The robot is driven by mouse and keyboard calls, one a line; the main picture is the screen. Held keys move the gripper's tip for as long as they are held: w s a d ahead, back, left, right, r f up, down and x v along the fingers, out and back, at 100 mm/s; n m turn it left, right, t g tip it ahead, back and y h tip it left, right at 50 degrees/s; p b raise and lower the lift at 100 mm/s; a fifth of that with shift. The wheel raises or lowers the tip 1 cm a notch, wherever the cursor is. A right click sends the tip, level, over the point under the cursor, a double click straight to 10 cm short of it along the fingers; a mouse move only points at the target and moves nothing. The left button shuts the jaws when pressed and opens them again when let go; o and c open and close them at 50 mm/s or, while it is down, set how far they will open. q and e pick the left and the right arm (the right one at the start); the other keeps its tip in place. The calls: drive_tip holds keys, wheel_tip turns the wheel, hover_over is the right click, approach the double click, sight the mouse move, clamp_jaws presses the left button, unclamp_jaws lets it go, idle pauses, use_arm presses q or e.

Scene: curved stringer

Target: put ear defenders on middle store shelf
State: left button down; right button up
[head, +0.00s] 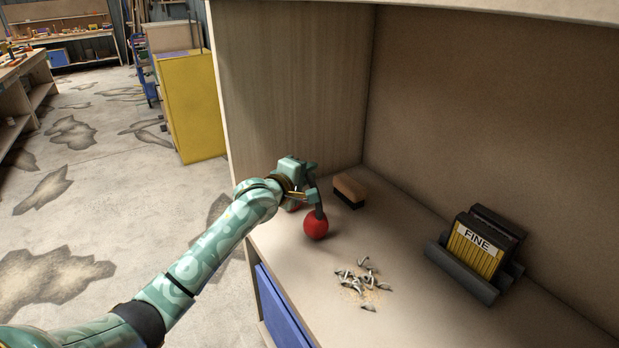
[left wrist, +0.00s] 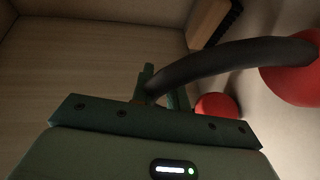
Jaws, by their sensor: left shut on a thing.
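The ear defenders have two red ear cups (head: 316,226) and a dark curved headband. They are at the left part of a wooden shelf (head: 410,290). My left gripper (head: 311,194) is shut on the headband, above the cups. The second red cup is mostly hidden behind the gripper. In the left wrist view the dark headband (left wrist: 235,56) runs from between my fingers to a red cup at the right, and the other cup shows lower. I cannot tell whether the cups touch the shelf surface. My right gripper is out of view.
A wooden brush (head: 349,189) lies behind the ear defenders. A scatter of metal shavings (head: 362,283) lies in front to the right. A dark holder with a yellow "FINE" pack (head: 476,246) stands at the right. A side panel (head: 290,90) closes the shelf at the left.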

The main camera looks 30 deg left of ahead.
use_arm(q)
drive_tip(key=shift+s+r, duration=0.1)
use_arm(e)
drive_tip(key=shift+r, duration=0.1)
use_arm(q)
drive_tip(key=c, duration=1.4)
unclamp_jaws()
drive_tip(key=shift+o, duration=0.2)
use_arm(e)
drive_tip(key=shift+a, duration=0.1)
